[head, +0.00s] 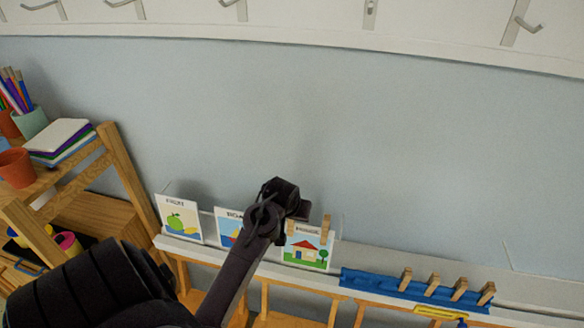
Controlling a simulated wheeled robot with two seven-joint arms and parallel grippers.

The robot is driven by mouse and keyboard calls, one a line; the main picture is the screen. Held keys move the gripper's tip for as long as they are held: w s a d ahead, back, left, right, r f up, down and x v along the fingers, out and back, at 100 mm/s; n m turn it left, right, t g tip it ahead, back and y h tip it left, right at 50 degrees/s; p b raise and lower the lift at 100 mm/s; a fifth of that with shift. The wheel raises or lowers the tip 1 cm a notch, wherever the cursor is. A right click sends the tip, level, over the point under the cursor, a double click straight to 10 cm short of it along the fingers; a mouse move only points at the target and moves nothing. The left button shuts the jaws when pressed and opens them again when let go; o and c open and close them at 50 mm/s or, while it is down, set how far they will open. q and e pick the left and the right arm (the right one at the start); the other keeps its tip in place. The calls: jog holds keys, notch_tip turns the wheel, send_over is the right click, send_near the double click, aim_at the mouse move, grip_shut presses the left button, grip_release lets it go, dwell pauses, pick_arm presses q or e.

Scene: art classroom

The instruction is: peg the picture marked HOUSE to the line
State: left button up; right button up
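The picture with a red-roofed house (307,248) stands upright on the pale ledge, its label partly covered and hard to read. One wooden peg (326,226) is at its top right edge and another (291,229) at its top left. My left gripper (291,208) is just above and left of this picture, beside the left peg; its fingers are too dark and hidden to tell whether they are open or touch the peg. My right gripper is out of view. I cannot make out the line clearly.
Left along the ledge (380,262) stand a fruit picture (181,219) and a boat picture (224,227), partly behind my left arm. A blue holder (372,286) with several pegs is at right. A wooden shelf (122,170) stands at left. Hooks line the wall above.

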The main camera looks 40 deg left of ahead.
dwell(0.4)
pick_arm(q)
jog(key=o, duration=0.8)
jog(key=shift+o, duration=0.2)
jog(key=shift+o, duration=1.2)
jog(key=shift+r, duration=0.1)
jog(key=shift+p+v, duration=0.35)
jog(key=shift+v, duration=0.75)
jog(key=v, duration=0.4)
jog(key=shift+s+d+r, duration=0.1)
jog(key=shift+s+r, duration=0.1)
jog(key=shift+r, duration=0.05)
